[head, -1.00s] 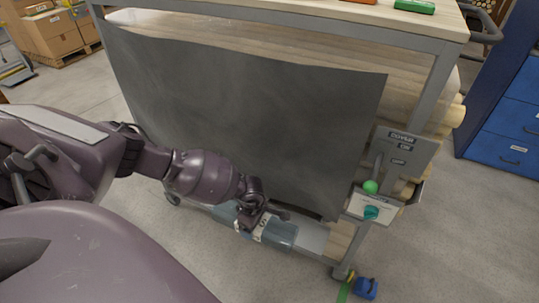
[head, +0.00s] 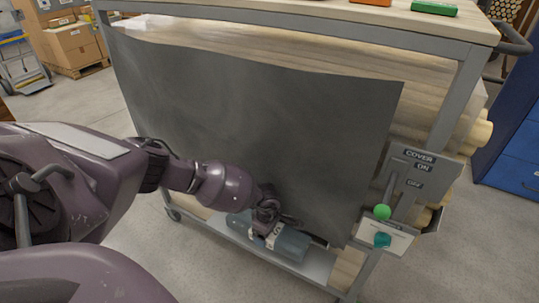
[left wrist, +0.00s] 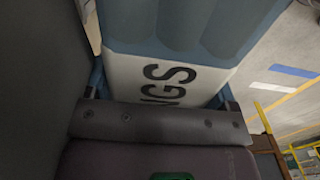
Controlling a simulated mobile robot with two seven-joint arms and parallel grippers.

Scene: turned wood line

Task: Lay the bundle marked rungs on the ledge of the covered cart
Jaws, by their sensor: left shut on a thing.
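The covered cart has a dark grey cover sheet (head: 250,120) hanging over its near side. Its low grey ledge (head: 316,266) runs along the bottom. The bundle (head: 292,243) is blue-grey with a white label band. The wrist view shows the bundle (left wrist: 190,25) close up, with the letters NGS readable and the rest hidden. My left gripper (head: 268,228) is shut on the bundle around its label. The bundle appears over the ledge, lengthwise along it, below the cover's lower edge. I cannot tell whether it touches the ledge. My right gripper is not in view.
Pale wood rolls (head: 478,130) stick out there. Blue drawers (head: 515,150) stand at right. Boxes (head: 78,48) are behind left.

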